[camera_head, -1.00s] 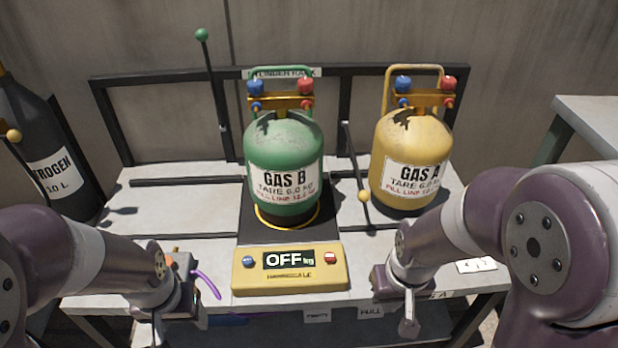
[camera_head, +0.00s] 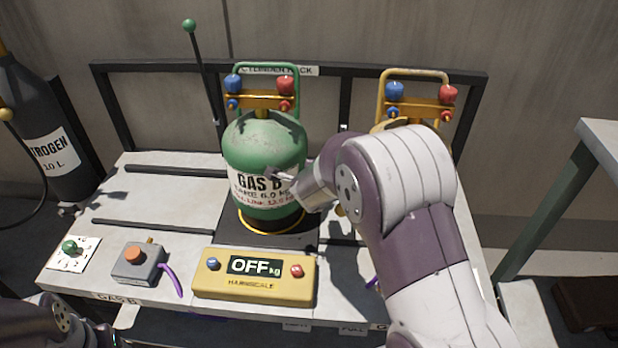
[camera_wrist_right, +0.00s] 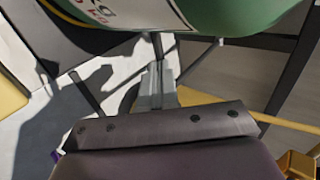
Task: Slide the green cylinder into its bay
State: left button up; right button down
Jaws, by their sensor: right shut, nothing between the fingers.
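The green cylinder (camera_head: 262,150), labelled GAS B, stands upright on the black platform (camera_head: 300,238) of the yellow scale, inside a yellow ring. Its lower body and label also show at the top of the wrist view (camera_wrist_right: 225,15). My right gripper (camera_head: 274,176) is shut and empty, at the cylinder's right front by the label; I cannot tell if it touches. Its closed fingers (camera_wrist_right: 157,75) point toward the cylinder in the wrist view. Left of the cylinder is an empty bay with two dark rails (camera_head: 160,222). My left arm is at the bottom left, its gripper out of view.
The yellow cylinder (camera_head: 420,105) stands at right, mostly hidden by my right arm. The scale panel (camera_head: 255,280) reads OFF. A grey box with an orange button (camera_head: 137,262) sits front left. A green-knobbed lever (camera_head: 189,26) rises behind the bay. A dark nitrogen bottle (camera_head: 45,130) stands far left.

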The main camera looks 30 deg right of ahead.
jog(key=a+b+x, duration=0.1)
jog(key=b+x, duration=0.2)
jog(key=x, duration=0.8)
jog(key=shift+w+f+b, duration=0.25)
jog(key=shift+w+b, duration=0.15)
jog(key=shift+w, duration=0.1)
jog(key=shift+w+a+p, duration=0.25)
jog(key=shift+a+p, duration=0.3)
jog(key=shift+a, duration=0.45)
jog(key=shift+w+a+p, duration=0.3)
jog(key=shift+a+p, duration=0.25)
jog(key=shift+a, duration=0.6)
